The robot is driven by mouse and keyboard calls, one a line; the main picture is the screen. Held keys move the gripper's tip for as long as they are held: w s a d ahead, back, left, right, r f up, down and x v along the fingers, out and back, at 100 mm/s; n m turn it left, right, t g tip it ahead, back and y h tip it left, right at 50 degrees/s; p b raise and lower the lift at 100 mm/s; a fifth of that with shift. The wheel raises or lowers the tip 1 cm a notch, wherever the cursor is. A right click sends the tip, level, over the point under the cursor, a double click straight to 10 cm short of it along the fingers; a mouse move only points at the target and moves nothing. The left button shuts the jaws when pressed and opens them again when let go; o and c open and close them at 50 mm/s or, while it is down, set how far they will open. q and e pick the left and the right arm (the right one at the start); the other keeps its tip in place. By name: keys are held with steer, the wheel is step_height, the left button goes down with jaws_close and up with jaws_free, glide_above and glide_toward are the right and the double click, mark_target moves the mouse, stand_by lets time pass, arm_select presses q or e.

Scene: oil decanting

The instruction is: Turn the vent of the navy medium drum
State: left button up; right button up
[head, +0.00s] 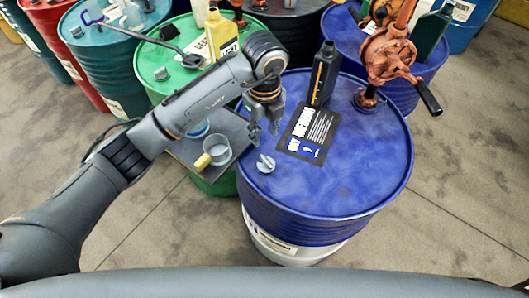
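The navy drum (350,185) stands at the centre right, with a blue top and a pale lower band. Its vent, a small grey knob with a raised grip (265,164), sits at the left front of the lid. My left gripper (264,132) points down over the lid's left edge, just behind the vent and apart from it. Its fingers look spread, with nothing between them. My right gripper is not in view.
A dark bottle (323,76), a black label card (308,134) and an orange hand pump (388,50) are on the navy drum. A grey tray with a clear cup (217,150) is to its left. Green (150,75) and teal (100,50) drums stand behind; the front floor is clear.

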mark_target(264, 157)
arm_select(q)
step_height(264, 157, down, 10)
steer(key=shift+r+p, duration=0.1)
steer(key=shift+p, duration=1.15)
steer(key=shift+f, duration=0.7)
jaws_close()
